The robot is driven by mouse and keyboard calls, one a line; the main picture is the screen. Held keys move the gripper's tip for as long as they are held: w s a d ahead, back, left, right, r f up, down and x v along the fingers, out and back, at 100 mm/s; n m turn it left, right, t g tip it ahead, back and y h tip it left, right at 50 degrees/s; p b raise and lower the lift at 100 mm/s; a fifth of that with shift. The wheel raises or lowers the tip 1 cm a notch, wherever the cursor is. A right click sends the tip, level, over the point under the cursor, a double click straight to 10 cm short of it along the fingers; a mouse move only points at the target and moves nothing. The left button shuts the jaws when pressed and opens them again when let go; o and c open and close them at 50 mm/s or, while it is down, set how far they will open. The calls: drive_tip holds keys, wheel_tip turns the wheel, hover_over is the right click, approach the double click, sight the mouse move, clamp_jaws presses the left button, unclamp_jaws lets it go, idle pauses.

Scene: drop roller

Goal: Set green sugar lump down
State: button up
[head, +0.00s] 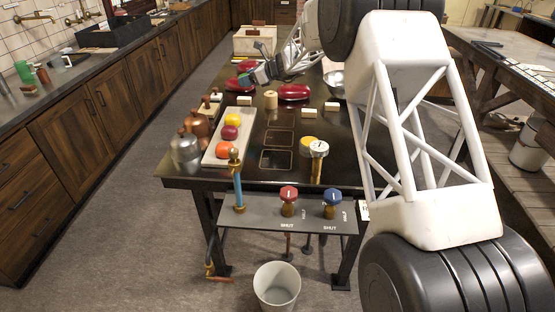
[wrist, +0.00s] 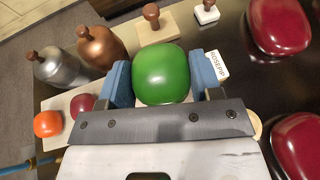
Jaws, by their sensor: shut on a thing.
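The green sugar lump (wrist: 162,72) is a rounded, glossy block in the wrist view. It sits between the two blue finger pads of my gripper (wrist: 162,82), which is shut on it. In the head view my gripper (head: 260,73) is over the far left part of the dark table (head: 255,170), and the lump is too small there to tell clearly. Whether the lump touches a surface below cannot be told.
A pale board (head: 213,157) holds yellow, dark red and orange lumps. Copper (wrist: 101,47) and silver (wrist: 60,68) bottles stand beside it. Large dark red lumps (wrist: 279,25) lie to the right in the wrist view. A ROSEPIP card (wrist: 217,65) is close to the right finger.

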drive_tip(key=s+d+m+t+h, duration=0.3)
drive_tip(key=s+d+m, duration=0.1)
drive_tip(key=d, duration=0.6)
drive_tip(key=s+d+m+t+h, duration=0.3)
drive_tip(key=d+m+t+h, duration=0.15)
drive_tip(key=d, duration=0.55)
drive_tip(key=s+d+m+t+h, duration=0.3)
drive_tip(key=s+d+m, duration=0.15)
drive_tip(key=d, duration=0.65)
drive_tip(key=s+a+f+m+h, duration=0.1)
drive_tip(key=s+a, duration=0.7)
drive_tip(key=s+a+f+m+h, duration=0.1)
drive_tip(key=s+a+f, duration=0.1)
drive_tip(key=s+a, duration=0.6)
drive_tip(key=shift+s+a+f+m, duration=0.25)
drive_tip(key=shift+a+f+m, duration=0.05)
drive_tip(key=shift+a, duration=0.45)
drive_tip(key=shift+h, duration=0.25)
drive_tip(key=shift+f, duration=0.1)
drive_tip(key=shift+f, duration=2.8)
